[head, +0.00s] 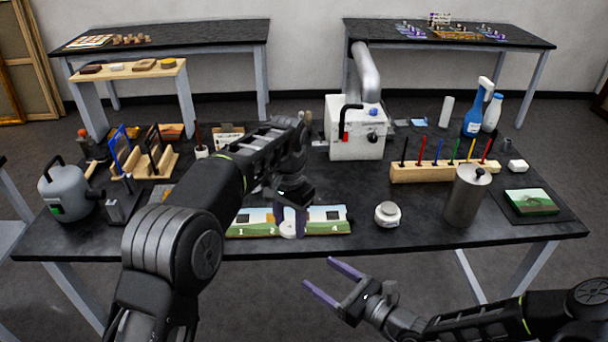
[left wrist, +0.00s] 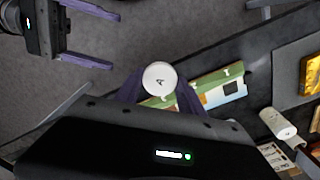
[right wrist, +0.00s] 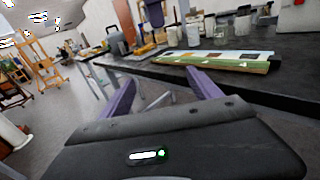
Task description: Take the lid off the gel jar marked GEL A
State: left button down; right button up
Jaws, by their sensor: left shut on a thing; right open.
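My left gripper (head: 290,226) is shut on a round white piece with a letter A on top, the GEL A lid (left wrist: 160,77). In the head view it hangs at the front edge of the painted strip. I cannot tell whether a jar body is still under the lid. Another small white-topped jar (head: 388,213) stands on the table to the right; its marking is too small to read. My right gripper (head: 318,273) is open and empty in front of the table edge, and it also shows in the left wrist view (left wrist: 90,40).
The painted strip (head: 330,218) lies near the table's front edge. A metal canister (head: 466,196) stands right of the small jar, in front of a wooden rack (head: 420,173) of coloured tools. A white machine (head: 356,140) with a duct stands behind.

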pick_arm(q)
jog(key=shift+w+f, duration=0.4)
jog(key=shift+w, duration=0.15)
jog(key=shift+s+r, duration=0.15)
jog(key=shift+s, duration=0.05)
jog(key=shift+f, duration=0.2)
pick_arm(e)
jog(key=s+a+f+n+g+h, duration=0.1)
jog(key=s+a+f+n+g, duration=0.1)
jog(key=s+f+n+g, duration=0.5)
jog(key=s+a+f+n+g+h, duration=0.1)
jog(key=s+a+f+n+g, duration=0.2)
jog(key=s+f, duration=0.7)
pick_arm(q)
jog(key=shift+f+b, duration=0.15)
jog(key=shift+b, duration=0.2)
jog(key=shift+f+b, duration=0.3)
jog(key=shift+f, duration=0.2)
jog(key=shift+f+b, duration=0.15)
jog(key=shift+b, duration=0.15)
jog(key=shift+f, duration=0.1)
pick_arm(e)
jog(key=s+d+f+n+g+h, duration=0.1)
jog(key=s+d+f+n+h, duration=0.3)
jog(key=n, duration=1.1)
jog(key=s+f+h, duration=0.2)
jog(key=s, duration=0.1)
jog(key=shift+d+f+g+h, duration=0.15)
jog(key=shift+d+g+h, duration=0.15)
jog(key=shift+d+g, duration=0.1)
